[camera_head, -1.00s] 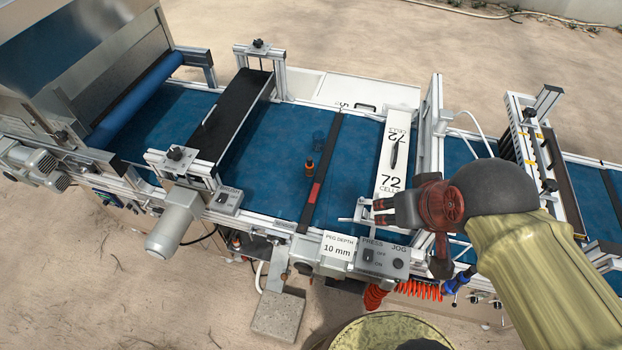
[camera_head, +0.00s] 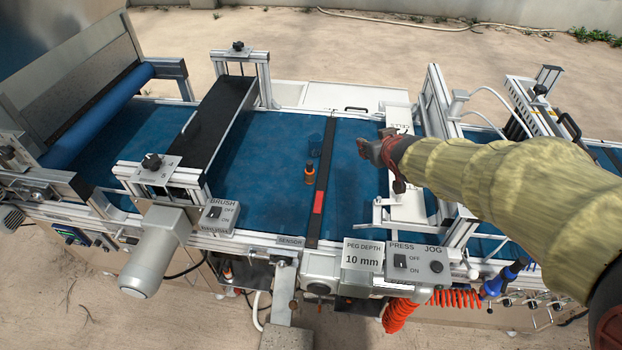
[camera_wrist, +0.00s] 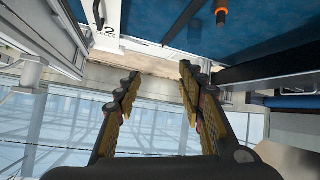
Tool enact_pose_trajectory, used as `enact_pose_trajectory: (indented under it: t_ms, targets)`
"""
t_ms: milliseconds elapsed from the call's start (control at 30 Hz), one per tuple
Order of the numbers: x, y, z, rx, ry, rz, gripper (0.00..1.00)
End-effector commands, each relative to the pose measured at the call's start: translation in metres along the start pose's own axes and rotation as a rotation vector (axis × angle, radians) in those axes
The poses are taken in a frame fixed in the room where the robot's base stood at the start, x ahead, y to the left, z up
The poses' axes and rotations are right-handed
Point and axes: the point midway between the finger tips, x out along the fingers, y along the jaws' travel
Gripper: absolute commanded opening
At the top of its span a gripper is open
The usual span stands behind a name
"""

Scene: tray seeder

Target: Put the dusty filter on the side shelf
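My gripper (camera_head: 366,148) hangs above the right part of the blue belt in the head view. In the wrist view my gripper (camera_wrist: 160,75) has its two fingers spread with nothing between them. A small orange-and-dark cylinder (camera_head: 309,174) stands on the belt, left of my gripper and apart from it. Its orange part also shows at the top of the wrist view (camera_wrist: 221,16). A translucent blue cup-like piece (camera_head: 315,140) is just behind it. I cannot tell for sure which of these is the dusty filter. I cannot pick out the side shelf with certainty.
A dark bar with a red patch (camera_head: 318,202) crosses the belt between cylinder and gripper. A white cell plate (camera_head: 405,208) lies beneath my arm. A brush frame (camera_head: 226,108) stands left. Press switches (camera_head: 400,262) line the front edge. The belt left of the cylinder is clear.

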Motion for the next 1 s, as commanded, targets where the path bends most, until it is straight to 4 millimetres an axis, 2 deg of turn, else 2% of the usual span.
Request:
enact_pose_trajectory:
  t_ms: [33, 200, 300, 433, 533, 700, 1000]
  targets:
    - [0.029, -0.008, 0.007, -0.015, 0.022, -0.024, 0.40]
    - [0.100, -0.040, 0.014, -0.052, 0.130, -0.126, 0.40]
    - [0.137, -0.064, 0.025, -0.065, 0.191, -0.202, 0.40]
    - [0.176, -0.098, 0.046, -0.067, 0.263, -0.310, 0.40]
    - [0.195, -0.121, 0.061, -0.061, 0.307, -0.386, 0.40]
    - [0.209, -0.144, 0.077, -0.046, 0.354, -0.467, 0.40]
    - [0.230, -0.160, 0.075, -0.044, 0.367, -0.489, 0.40]
